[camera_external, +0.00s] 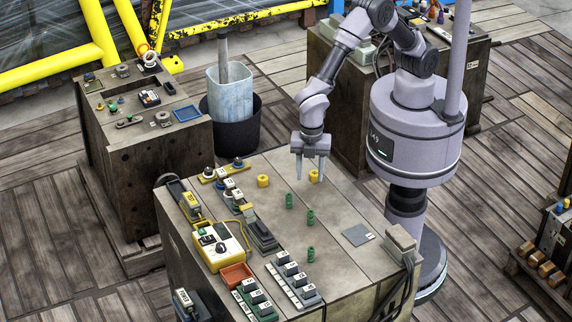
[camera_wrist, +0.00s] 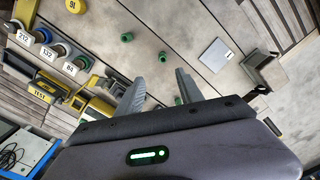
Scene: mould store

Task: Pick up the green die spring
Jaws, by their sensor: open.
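Three small green cylinders that look like die springs stand on the grey bench top in the external view: a far one (camera_external: 289,200), a middle one (camera_external: 310,217) and a near one (camera_external: 310,254). The wrist view shows green pieces too, one (camera_wrist: 127,37) apart from the jaws and one (camera_wrist: 178,100) partly hidden near the right finger. I cannot tell which single one is meant. My gripper (camera_external: 310,178) points down above the bench's far side, open and empty, behind the green cylinders. Its two fingers (camera_wrist: 160,78) also show in the wrist view.
Yellow ring pieces (camera_external: 263,181) sit near my gripper. A yellow control box (camera_external: 219,247), a red tray (camera_external: 236,275) and rows of labelled blocks (camera_external: 292,281) fill the bench's left and front. A flat grey plate (camera_external: 358,235) lies right; the bench middle is mostly clear.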

